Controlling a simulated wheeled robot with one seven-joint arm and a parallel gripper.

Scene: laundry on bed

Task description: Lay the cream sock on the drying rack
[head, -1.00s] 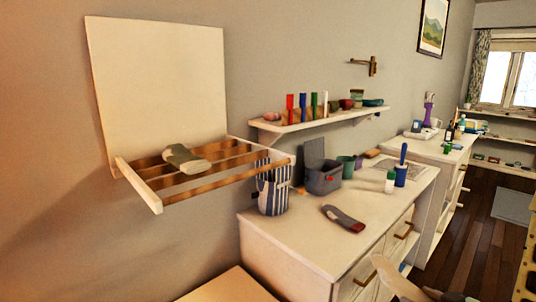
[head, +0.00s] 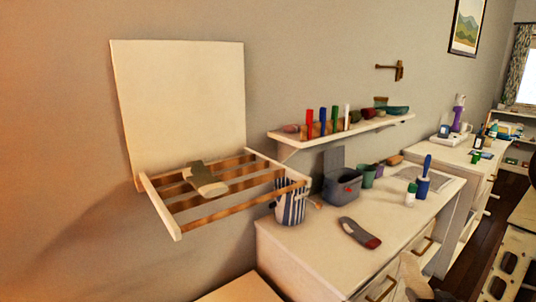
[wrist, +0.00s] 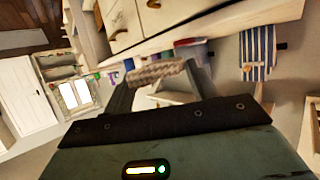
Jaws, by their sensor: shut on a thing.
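In the wrist view my gripper (wrist: 158,82) is shut on a pale ribbed-knit piece, the cream sock (wrist: 158,71), which lies across between the dark fingers. Most of the sock is hidden there. In the head view a pale cream shape (head: 414,272) shows at the bottom edge in front of the dresser drawers; I cannot clearly tell sock from gripper in it. The wall-mounted drying rack (head: 162,208) has a white frame and brown wooden bars, and stands to the left, well apart from my gripper. An olive and pale sock (head: 206,180) lies across its back bars.
A grey sock with a red toe (head: 359,233) lies on the white dresser (head: 300,250). A wall shelf (head: 340,132) holds small items. The rack's front bars are bare.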

